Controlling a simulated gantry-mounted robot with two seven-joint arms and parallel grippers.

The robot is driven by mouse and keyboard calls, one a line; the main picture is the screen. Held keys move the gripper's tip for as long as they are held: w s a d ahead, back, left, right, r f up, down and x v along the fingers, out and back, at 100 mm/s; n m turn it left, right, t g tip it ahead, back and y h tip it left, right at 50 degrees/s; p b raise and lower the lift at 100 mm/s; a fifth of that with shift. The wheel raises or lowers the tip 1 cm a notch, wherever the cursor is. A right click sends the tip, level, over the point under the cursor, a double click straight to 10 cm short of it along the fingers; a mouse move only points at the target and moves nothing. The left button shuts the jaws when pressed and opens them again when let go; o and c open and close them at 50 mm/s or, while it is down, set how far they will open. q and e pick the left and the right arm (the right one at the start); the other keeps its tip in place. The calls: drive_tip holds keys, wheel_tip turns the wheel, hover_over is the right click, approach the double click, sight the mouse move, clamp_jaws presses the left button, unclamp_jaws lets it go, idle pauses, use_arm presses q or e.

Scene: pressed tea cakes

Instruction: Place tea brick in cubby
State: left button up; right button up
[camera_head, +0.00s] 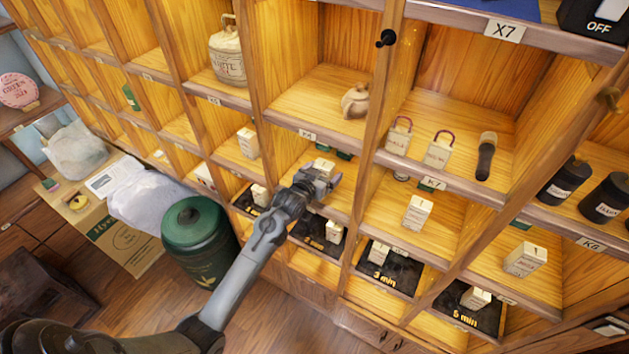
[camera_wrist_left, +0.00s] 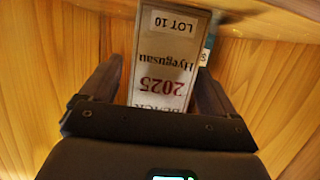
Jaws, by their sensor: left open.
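My left gripper (camera_head: 318,184) is at the mouth of a cubby in the shelf's middle, below the K6 label. A small white boxed tea brick (camera_head: 322,166) stands in that cubby just behind the gripper, which partly hides it. In the left wrist view the brick (camera_wrist_left: 167,60) shows upside-down print, "LOT 10", "Hyegusau", "2025". It lies between the two open fingers (camera_wrist_left: 160,85), its lower end hidden by the gripper body. Whether either finger touches it I cannot tell. My right gripper is not in view.
Cubby dividers stand on both sides of my left gripper. Other white boxes (camera_head: 417,212) sit in nearby cubbies. Dark mats (camera_head: 398,275) marked in minutes line the bottom row. A green canister (camera_head: 195,240) stands on the floor left of my arm.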

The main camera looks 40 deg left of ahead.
use_arm(q)
drive_tip(key=v, duration=1.1)
drive_tip(key=s+d+f+m+g+h, duration=0.1)
drive_tip(key=s+d+f+g, duration=0.2)
drive_tip(key=s, duration=0.6)
drive_tip(key=s+d+f+m+g+h, duration=0.1)
drive_tip(key=s+d+f+g, duration=0.3)
drive_tip(key=s+d, duration=0.4)
drive_tip(key=s+d+f+m+g+h, duration=0.1)
drive_tip(key=s+d, duration=0.4)
drive_tip(key=s, duration=0.5)
wheel_tip(320, 180, down, 3)
drive_tip(key=m+g, duration=0.1)
drive_tip(key=g, duration=0.1)
drive_tip(key=shift+s+d+r+g+b, duration=0.15)
drive_tip(key=shift+d+r+g+b, duration=0.05)
drive_tip(key=shift+d+g+b, duration=0.15)
drive_tip(key=shift+r, duration=0.15)
wheel_tip(320, 180, up, 14)
drive_tip(key=p, duration=1.4)
